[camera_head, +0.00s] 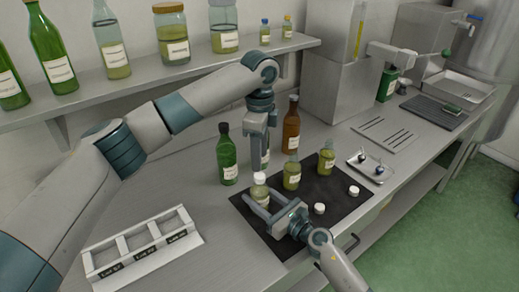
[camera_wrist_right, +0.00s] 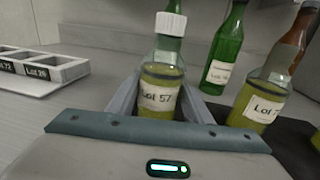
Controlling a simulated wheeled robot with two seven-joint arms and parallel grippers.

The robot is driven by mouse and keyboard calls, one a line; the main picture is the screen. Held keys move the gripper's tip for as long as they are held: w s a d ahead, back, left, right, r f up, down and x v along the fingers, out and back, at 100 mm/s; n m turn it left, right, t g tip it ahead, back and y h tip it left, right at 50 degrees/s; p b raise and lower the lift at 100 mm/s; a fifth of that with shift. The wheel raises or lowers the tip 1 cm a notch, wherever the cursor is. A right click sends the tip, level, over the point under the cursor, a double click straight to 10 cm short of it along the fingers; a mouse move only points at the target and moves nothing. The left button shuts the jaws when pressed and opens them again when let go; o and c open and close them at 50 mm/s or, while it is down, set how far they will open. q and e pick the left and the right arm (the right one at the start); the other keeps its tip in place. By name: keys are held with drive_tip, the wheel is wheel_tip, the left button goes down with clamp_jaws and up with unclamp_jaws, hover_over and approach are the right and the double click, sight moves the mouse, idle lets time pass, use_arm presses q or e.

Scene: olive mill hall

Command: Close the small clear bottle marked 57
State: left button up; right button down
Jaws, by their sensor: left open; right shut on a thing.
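The small clear bottle marked Lot 57 (camera_wrist_right: 160,92) stands upright with yellow-green oil in it. It also shows in the head view (camera_head: 259,191) near the mat's left edge. A white cap (camera_wrist_right: 171,23) sits on its neck; I cannot tell how tightly. My right gripper (camera_head: 267,201) is shut around the bottle's body from the front. My left gripper (camera_head: 259,158) points down just above and behind the capped bottle, open and apart from the cap. It is not seen in the right wrist view.
Two similar small bottles (camera_head: 291,176) (camera_head: 327,161) stand uncapped on the dark mat (camera_head: 340,205), with loose white caps (camera_head: 319,208) (camera_head: 353,191) nearby. A green bottle (camera_head: 227,160) and a brown bottle (camera_head: 291,128) stand behind. A lot rack (camera_head: 142,250) is at left, a small tray (camera_head: 371,168) at right.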

sight(260, 175)
use_arm(q)
drive_tip(key=n, duration=0.6)
drive_tip(key=shift+r, duration=0.15)
drive_tip(key=n, duration=0.5)
drive_tip(key=shift+r+n, duration=0.2)
drive_tip(key=shift+n, duration=0.2)
drive_tip(key=n, duration=0.5)
drive_tip(key=shift+r+n, duration=0.2)
drive_tip(key=shift+n, duration=0.2)
drive_tip(key=n, duration=0.6)
drive_tip(key=shift+r, duration=0.15)
drive_tip(key=shift+f, duration=4)
drive_tip(key=shift+c, duration=0.3)
